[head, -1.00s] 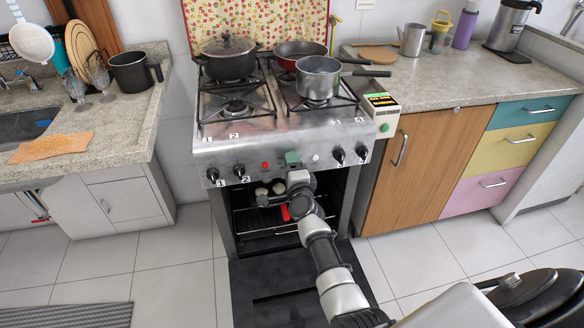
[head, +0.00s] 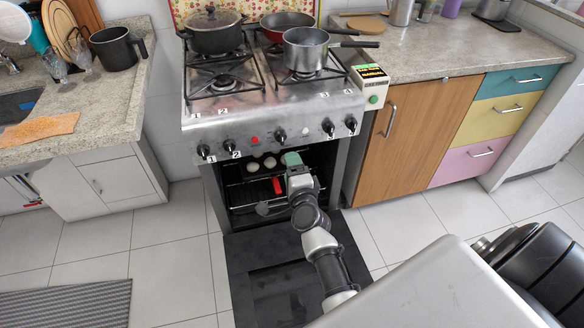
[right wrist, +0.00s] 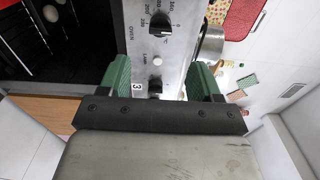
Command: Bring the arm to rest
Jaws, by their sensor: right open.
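My right arm reaches up from the bottom of the head view to the front of the stove. Its gripper (head: 291,160), with green fingers, is at the top of the open oven, just below the knob panel (head: 262,136). In the right wrist view the two green fingers of the gripper (right wrist: 160,82) stand wide apart. Nothing is held between them; the panel and its knobs show beyond. My left gripper is not in view.
The oven door (head: 272,285) is lowered. Small pale round items (head: 262,163) lie on the oven rack (head: 246,180). A black pot (head: 215,32), a red pan (head: 287,24) and a grey saucepan (head: 305,50) stand on the stove.

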